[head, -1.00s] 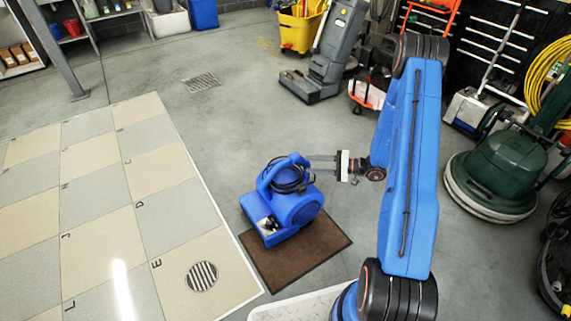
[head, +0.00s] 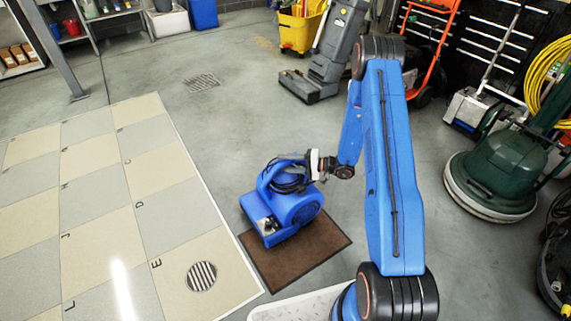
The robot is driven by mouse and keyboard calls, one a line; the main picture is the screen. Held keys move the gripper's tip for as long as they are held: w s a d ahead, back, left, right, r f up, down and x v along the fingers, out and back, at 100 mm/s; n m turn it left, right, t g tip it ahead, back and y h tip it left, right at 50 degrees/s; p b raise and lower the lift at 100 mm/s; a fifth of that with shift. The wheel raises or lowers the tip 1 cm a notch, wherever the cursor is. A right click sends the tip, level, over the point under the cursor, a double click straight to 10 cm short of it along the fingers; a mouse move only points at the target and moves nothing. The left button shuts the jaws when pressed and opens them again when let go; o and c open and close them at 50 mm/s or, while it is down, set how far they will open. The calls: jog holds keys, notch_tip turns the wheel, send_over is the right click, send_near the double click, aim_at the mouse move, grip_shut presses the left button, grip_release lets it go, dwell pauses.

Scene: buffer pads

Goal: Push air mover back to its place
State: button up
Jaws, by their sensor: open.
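The blue air mover (head: 298,211) stands upright on the brown mat (head: 300,262), toward the mat's upper left. Its lower left end reaches to the mat's left edge, beside the tiled floor. A dark cord is looped at its handle. My gripper (head: 296,166) is at the top of the air mover, beside the handle and cord, reaching in from the right. Its fingers are largely hidden against the cord, and I cannot tell whether they touch the air mover. The gripper is open.
The lettered tile panel (head: 140,240) with a round drain (head: 202,276) lies at left. A green floor machine (head: 500,170) stands at right. A grey upright cleaner (head: 320,70) and yellow bucket (head: 298,32) stand behind. Bare concrete lies behind the air mover.

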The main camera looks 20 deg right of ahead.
grip_shut()
jog(key=shift+d, duration=0.1)
